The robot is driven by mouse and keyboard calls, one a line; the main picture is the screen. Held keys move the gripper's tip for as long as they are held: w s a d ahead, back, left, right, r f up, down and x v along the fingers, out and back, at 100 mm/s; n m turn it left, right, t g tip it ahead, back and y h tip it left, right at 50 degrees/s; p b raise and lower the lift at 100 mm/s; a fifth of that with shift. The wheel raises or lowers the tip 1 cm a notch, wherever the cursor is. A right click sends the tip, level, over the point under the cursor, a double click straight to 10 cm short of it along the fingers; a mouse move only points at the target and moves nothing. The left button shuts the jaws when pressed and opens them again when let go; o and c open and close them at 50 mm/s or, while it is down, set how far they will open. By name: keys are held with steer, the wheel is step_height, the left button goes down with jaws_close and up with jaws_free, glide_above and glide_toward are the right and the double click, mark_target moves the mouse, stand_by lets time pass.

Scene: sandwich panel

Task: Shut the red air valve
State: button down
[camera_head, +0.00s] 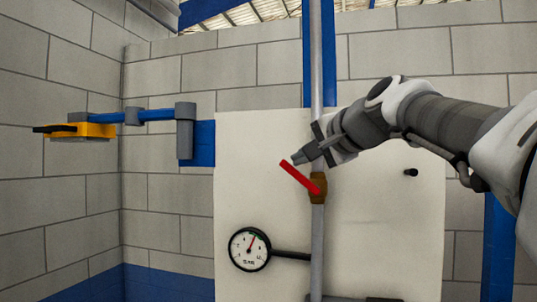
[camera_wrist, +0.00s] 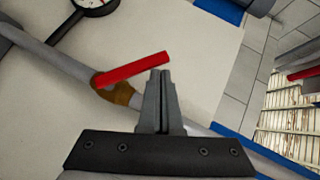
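The red valve handle (camera_head: 300,177) slants from its brown valve body (camera_head: 317,189) up to the left, at an angle across the grey vertical pipe (camera_head: 317,245). My gripper (camera_head: 299,158) is just above the handle's free end. In the wrist view the red handle (camera_wrist: 132,70) runs up to the right from the valve body (camera_wrist: 118,94). There my gripper (camera_wrist: 160,72) has its fingers together with nothing between them. Its tips are beside the handle's free end. I cannot tell whether they touch it.
A white panel (camera_head: 255,180) backs the pipe. A round gauge (camera_head: 249,249) sits at lower left, joined to the pipe by a dark tube. A black knob (camera_head: 411,172) is on the right. A yellow device (camera_head: 85,131) on a blue arm is far left.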

steer(key=shift+w+a+f+b, duration=0.2)
steer(key=shift+a+f, duration=0.15)
steer(key=shift+a, duration=0.2)
steer(key=shift+w+a+f+b, duration=0.1)
steer(key=shift+a+f+b, duration=0.15)
steer(key=shift+a, duration=0.25)
steer(key=shift+w+a+f+b, duration=0.25)
steer(key=shift+a+f+b, duration=0.3)
steer(key=shift+a+f, duration=0.3)
steer(key=shift+f, duration=0.15)
steer(key=s+a+r+p, duration=0.1)
steer(key=s+r+p, duration=0.1)
steer(key=r, duration=0.3)
steer(key=s+a+r+p, duration=0.1)
steer(key=s+r, duration=0.3)
steer(key=r, duration=0.2)
steer(key=shift+s+p, duration=0.35)
steer(key=shift+p, duration=0.05)
